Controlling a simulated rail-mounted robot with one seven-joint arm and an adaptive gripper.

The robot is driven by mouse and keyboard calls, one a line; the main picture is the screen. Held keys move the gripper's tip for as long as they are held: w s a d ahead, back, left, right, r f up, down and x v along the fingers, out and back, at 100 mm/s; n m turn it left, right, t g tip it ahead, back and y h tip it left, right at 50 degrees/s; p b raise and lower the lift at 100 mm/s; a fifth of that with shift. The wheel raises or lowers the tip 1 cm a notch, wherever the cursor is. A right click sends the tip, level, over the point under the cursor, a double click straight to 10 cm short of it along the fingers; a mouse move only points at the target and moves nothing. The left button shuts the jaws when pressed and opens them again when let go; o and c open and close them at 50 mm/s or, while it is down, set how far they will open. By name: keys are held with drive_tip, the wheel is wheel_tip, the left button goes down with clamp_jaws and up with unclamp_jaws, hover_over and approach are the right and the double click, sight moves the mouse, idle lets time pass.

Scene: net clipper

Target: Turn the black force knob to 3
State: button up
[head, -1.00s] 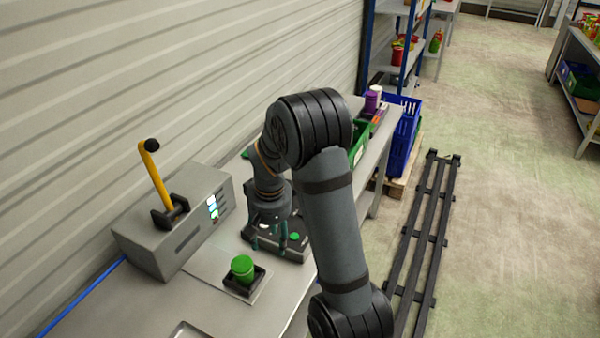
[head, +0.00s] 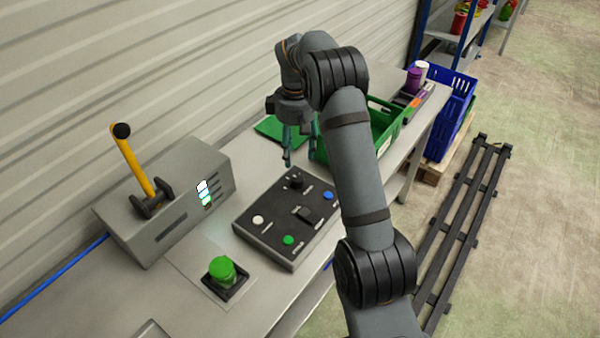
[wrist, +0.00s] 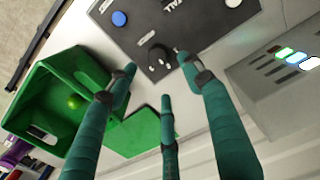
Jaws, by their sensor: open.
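A black control panel (head: 270,222) lies on the bench. A round black knob (head: 294,182) stands near its far edge; it also shows in the wrist view (wrist: 158,57). The labels are too small to read, so I cannot tell the knob's setting. My gripper (head: 300,158) is open and empty, above the bench just beyond the panel's far edge. In the wrist view its three teal fingers (wrist: 160,76) are spread, with the round knob just past the fingertips, apparently untouched.
A grey box with a yellow lever (head: 135,160) stands left, a green button block (head: 222,272) in front. A green crate (head: 385,135) stands behind my arm.

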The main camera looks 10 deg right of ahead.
sight(298, 177)
drive_tip(key=shift+n, duration=0.3)
drive_tip(key=f, duration=0.7)
drive_tip(key=f+p, duration=0.1)
drive_tip(key=f, duration=0.2)
drive_tip(key=shift+w+d+f, duration=0.15)
drive_tip(key=shift+d+f, duration=0.1)
drive_tip(key=shift+f, duration=0.1)
drive_tip(key=shift+c, duration=0.4)
drive_tip(key=c, duration=1.1)
drive_tip(key=shift+m, duration=0.4)
drive_tip(key=shift+w+f+m+b, duration=0.1)
drive_tip(key=shift+m+b, duration=0.4)
drive_tip(key=shift+b, duration=0.2)
drive_tip(key=m+b, duration=0.2)
drive_tip(key=m, duration=0.1)
drive_tip(key=shift+m, duration=0.3)
drive_tip(key=m+b, duration=0.3)
drive_tip(key=m, duration=0.3)
drive_tip(key=shift+m, duration=0.4)
